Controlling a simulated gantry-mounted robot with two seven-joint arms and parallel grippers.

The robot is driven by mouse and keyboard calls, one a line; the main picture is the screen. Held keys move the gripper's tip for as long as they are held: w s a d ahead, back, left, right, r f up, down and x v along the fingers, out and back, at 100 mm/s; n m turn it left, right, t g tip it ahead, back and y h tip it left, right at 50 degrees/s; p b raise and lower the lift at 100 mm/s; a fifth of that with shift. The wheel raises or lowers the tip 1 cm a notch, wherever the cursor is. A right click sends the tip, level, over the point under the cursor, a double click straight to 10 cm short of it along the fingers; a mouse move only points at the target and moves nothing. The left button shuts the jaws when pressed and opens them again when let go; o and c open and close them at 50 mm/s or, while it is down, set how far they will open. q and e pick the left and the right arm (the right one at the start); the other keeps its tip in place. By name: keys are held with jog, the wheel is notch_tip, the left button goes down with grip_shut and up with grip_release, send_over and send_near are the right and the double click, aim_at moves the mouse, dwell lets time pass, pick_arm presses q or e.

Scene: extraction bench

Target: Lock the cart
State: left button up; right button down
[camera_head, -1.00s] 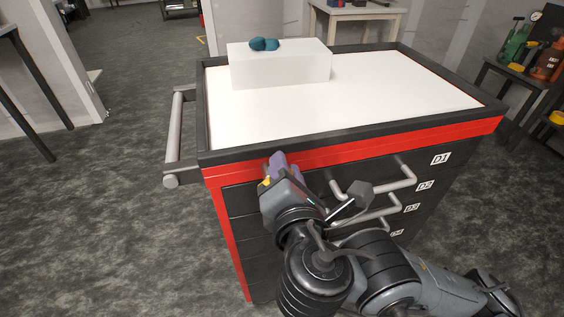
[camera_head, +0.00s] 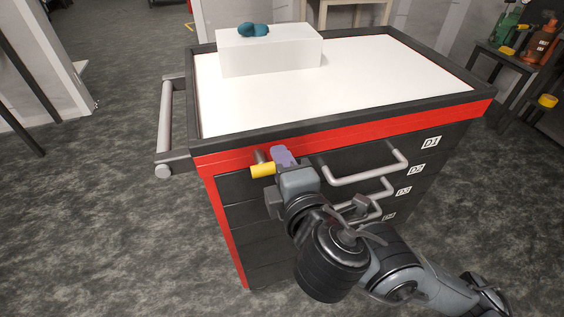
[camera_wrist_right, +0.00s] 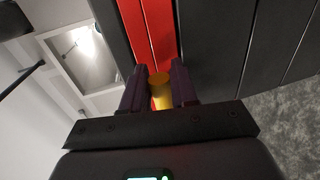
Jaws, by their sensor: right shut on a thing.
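The cart (camera_head: 228,193) is a dark cabinet with a red upper band and a white top inside a dark rim. A yellow cylindrical lock handle (camera_head: 262,170) sticks out on a short grey stem at the cart's upper left front corner, just below the red band. My right gripper (camera_head: 283,157), with purple fingers, is at this handle, and the handle's end points left past the fingers. In the right wrist view the yellow handle (camera_wrist_right: 161,92) stands between the two fingers (camera_wrist_right: 160,88), which are shut on it. My left gripper is not in view.
Drawers with grey bar handles (camera_head: 372,173) and labels D1 to D4 lie right of my gripper. A white box (camera_head: 270,52) with a teal object (camera_head: 253,30) stands on the cart top. A side push bar (camera_head: 165,125) is at the left. Open floor lies left.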

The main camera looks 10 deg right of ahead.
jog(key=shift+f, duration=0.2)
jog(key=c, duration=1.1)
grip_release()
jog(key=shift+o, duration=0.5)
jog(key=shift+w+r, duration=0.1)
jog(key=shift+r, duration=0.1)
